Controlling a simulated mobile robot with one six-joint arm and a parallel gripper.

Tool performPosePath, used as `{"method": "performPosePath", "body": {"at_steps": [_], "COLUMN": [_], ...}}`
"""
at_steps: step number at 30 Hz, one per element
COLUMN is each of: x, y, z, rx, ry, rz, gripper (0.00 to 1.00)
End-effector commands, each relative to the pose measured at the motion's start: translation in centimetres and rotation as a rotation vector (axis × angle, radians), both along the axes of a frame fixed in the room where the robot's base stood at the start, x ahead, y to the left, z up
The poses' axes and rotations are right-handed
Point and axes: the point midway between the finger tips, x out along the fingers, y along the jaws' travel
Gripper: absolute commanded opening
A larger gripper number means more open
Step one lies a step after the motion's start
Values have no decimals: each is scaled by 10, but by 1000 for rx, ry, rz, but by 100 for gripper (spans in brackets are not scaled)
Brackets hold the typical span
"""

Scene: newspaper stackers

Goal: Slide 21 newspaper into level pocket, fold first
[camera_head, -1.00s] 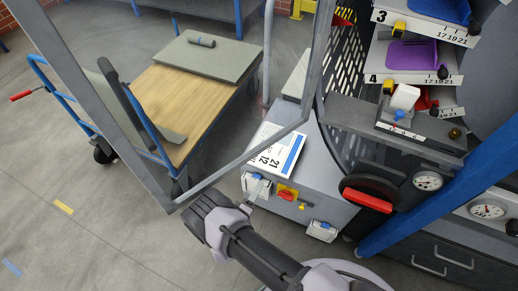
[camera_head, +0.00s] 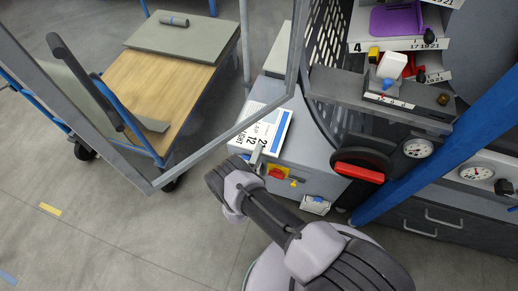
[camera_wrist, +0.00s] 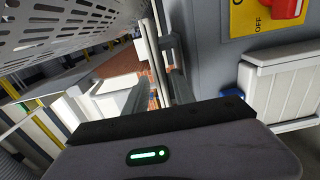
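A white newspaper with a blue band (camera_head: 277,132), printed with large numbers including 12, lies on the grey cabinet top; the glass-like panel's frame crosses in front of part of it. My gripper (camera_head: 257,156) is at the paper's near edge in the head view; I cannot tell whether it touches. The wrist view shows the gripper body with a green light and narrow grey parts ahead (camera_wrist: 165,88); no paper is clearly seen between them, and the finger gap is unclear. Level 4 (camera_head: 392,46), a shelf with a purple piece, has a label reading 17 19 21 at upper right.
A grey metal frame (camera_head: 215,138) stands between me and the wooden-topped cart (camera_head: 165,95). A red-yellow switch (camera_head: 278,173) and white boxes are on the cabinet front. A red-handled wheel (camera_head: 360,172), gauges and a blue post (camera_head: 440,150) stand at right.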

Motion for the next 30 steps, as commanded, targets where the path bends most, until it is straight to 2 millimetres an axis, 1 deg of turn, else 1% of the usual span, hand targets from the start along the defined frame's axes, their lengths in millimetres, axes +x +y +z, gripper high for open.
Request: {"method": "performPosePath", "body": {"at_steps": [5,14,23,25,28,30], "x": [0,0,0,0,0,0], "y": [0,0,0,0,1,1], "z": [0,0,1,8,29,36], "rx": [0,0,0,0,0,0], "ry": [0,0,0,0,0,-1], "rz": [0,0,0,0,0,0], "gripper": [30,0,0,0,0,0]}}
